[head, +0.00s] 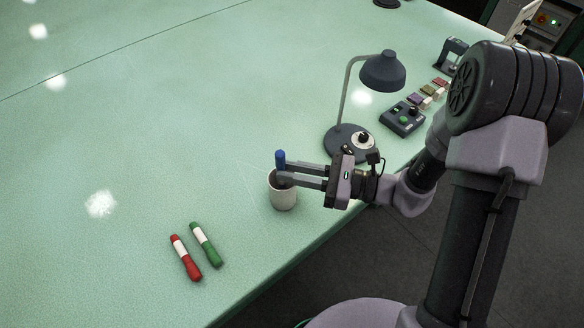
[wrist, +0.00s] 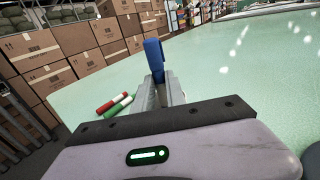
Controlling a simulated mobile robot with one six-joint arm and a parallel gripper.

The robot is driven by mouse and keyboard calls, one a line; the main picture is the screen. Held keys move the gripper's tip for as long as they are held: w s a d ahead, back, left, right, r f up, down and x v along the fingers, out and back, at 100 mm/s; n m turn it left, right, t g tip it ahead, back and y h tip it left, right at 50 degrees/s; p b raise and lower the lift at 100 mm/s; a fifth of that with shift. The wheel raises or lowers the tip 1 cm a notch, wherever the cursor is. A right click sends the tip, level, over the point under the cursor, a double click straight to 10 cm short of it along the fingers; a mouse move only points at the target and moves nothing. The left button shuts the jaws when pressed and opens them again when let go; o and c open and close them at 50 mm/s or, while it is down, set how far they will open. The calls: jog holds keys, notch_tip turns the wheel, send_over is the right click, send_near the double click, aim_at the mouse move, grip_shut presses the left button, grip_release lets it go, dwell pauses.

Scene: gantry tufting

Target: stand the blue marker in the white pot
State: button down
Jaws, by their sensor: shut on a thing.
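The white pot (head: 283,195) stands upright on the green table near its front edge. The blue marker (head: 280,158) is upright, its blue top above the pot's rim and its lower part hidden by my fingers and the pot. My gripper (head: 283,177) is shut on the marker just at the pot's mouth, reaching in from the right. In the wrist view the blue marker (wrist: 153,56) rises from between the fingers, slightly tilted in the picture. I cannot tell whether the marker's lower end touches the pot's bottom.
A red marker (head: 186,258) and a green marker (head: 206,245) lie left of the pot. A dark desk lamp (head: 382,72) stands close behind my gripper. A control box (head: 402,118) and small coloured blocks (head: 427,95) lie farther right. The table's left side is clear.

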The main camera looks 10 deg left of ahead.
jog(key=shift+f, duration=0.15)
jog(key=c, duration=1.3)
grip_release()
jog(key=shift+d, duration=0.1)
jog(key=s+d+p, duration=0.1)
jog(key=d+p, duration=0.4)
jog(key=d, duration=1.2)
jog(key=shift+d, duration=0.1)
